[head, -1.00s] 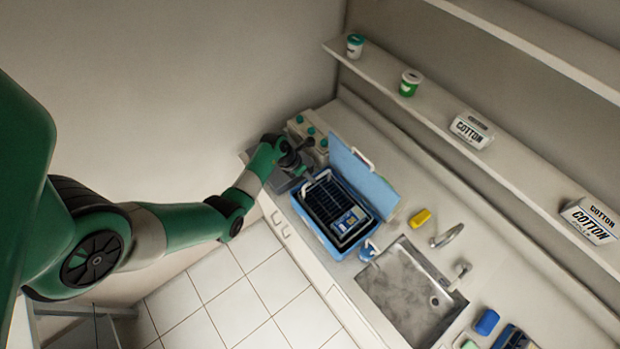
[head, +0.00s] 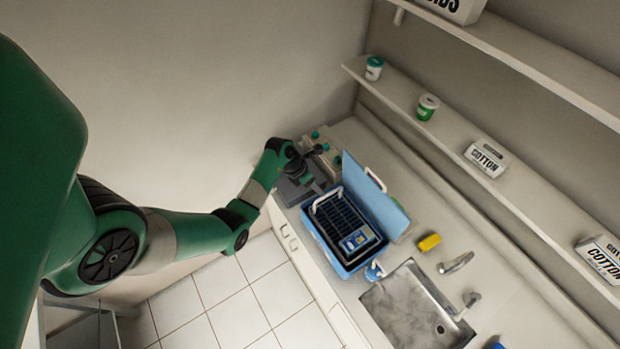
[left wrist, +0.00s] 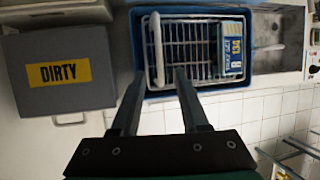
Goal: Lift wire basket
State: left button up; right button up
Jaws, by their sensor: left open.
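The white wire basket (left wrist: 190,72) sits inside an open blue box (left wrist: 138,48) on the counter. It also shows in the head view (head: 322,203), where its inside looks dark. A white handle (left wrist: 157,50) crosses its left part in the left wrist view. A blue and yellow packet (left wrist: 231,50) lies in its right end. My left gripper (left wrist: 154,76) is open and empty, its two fingers spread over the near left side of the basket. In the head view the left gripper (head: 316,186) is beside the box's left end. My right gripper is out of view.
A grey box labelled DIRTY (left wrist: 58,72) stands left of the blue box. The box's blue lid (head: 370,195) stands open on the wall side. A yellow block (head: 429,242), a tap and a sink (head: 415,310) are to the right. A shelf (head: 450,140) runs along the wall.

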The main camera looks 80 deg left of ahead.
pick_arm(q)
jog(key=v, duration=0.6)
jog(key=shift+r+p, duration=0.2)
jog(key=shift+p, duration=0.1)
